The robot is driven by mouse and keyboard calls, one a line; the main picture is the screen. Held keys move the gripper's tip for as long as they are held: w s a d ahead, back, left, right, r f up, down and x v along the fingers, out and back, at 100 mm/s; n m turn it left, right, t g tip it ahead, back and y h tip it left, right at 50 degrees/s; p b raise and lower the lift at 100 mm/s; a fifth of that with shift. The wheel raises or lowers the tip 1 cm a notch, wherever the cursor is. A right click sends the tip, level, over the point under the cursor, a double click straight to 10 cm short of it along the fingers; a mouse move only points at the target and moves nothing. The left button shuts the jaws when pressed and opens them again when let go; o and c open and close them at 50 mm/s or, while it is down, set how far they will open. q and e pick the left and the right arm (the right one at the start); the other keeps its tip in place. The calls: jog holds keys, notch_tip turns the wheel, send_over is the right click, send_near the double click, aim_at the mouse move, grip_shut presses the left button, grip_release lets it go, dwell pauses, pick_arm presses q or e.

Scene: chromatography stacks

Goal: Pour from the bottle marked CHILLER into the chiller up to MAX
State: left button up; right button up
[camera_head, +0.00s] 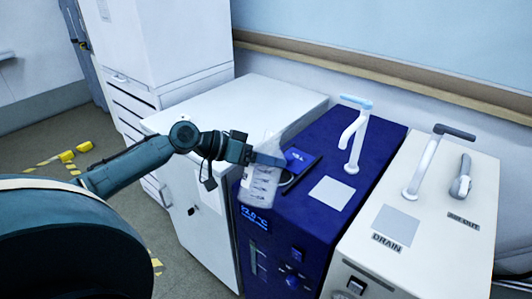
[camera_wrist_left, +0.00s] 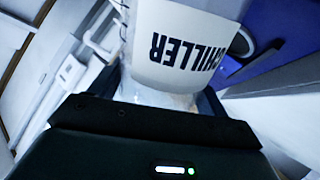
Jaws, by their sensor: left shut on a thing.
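The translucent white bottle (camera_head: 260,184) is held by my left gripper (camera_head: 266,159) over the left front edge of the blue chiller (camera_head: 345,140). In the left wrist view the bottle (camera_wrist_left: 185,45) carries a white label reading CHILLER, upside down in that picture. The bottle looks tilted; its mouth and liquid level are hard to make out. The chiller has a lit display (camera_head: 256,219) on its front. A dark round shape, perhaps the fill opening, shows behind the bottle (camera_head: 287,177). A MAX mark is not legible. My right gripper is out of view.
A white tap-like spout (camera_head: 353,140) rises from the chiller's top, near a pale square plate (camera_head: 332,192). A cream unit marked DRAIN (camera_head: 450,180) stands to the right. A white cabinet (camera_head: 250,103) stands to the left, its top bare.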

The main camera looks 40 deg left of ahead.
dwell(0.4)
pick_arm(q)
jog(key=shift+g+p, duration=0.3)
jog(key=shift+p, duration=0.45)
jog(key=shift+s+f+n, duration=0.1)
jog(key=shift+f+n, duration=0.05)
jog(key=shift+n, duration=0.15)
jog(key=shift+g+p, duration=0.4)
jog(key=shift+p, duration=0.4)
jog(key=shift+s+f+n, duration=0.1)
jog(key=shift+f+n, duration=0.2)
